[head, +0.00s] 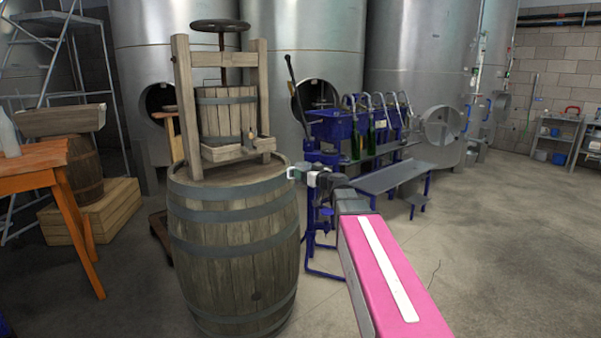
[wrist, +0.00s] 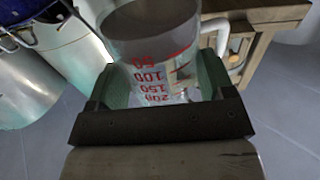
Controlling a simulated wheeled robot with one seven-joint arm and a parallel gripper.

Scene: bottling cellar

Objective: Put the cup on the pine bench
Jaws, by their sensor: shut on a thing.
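A clear cup (wrist: 150,35) with red measuring marks and a handle (wrist: 217,38) sits between the green-padded jaws of my gripper (wrist: 165,88) in the wrist view. My gripper is shut on it. In the head view my gripper (head: 303,174) is in the air, just right of the barrel's upper edge; the cup is too small there to make out clearly. An orange-brown wooden table (head: 38,157), which may be the pine bench, stands at the left edge, well apart from my gripper. Only its right end shows.
A wooden press (head: 225,105) stands on a large barrel (head: 235,240) between my gripper and the table. A blue bottling machine (head: 335,128) and a grey low bench (head: 392,177) stand behind. Steel tanks (head: 420,50) line the back. Floor at right is clear.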

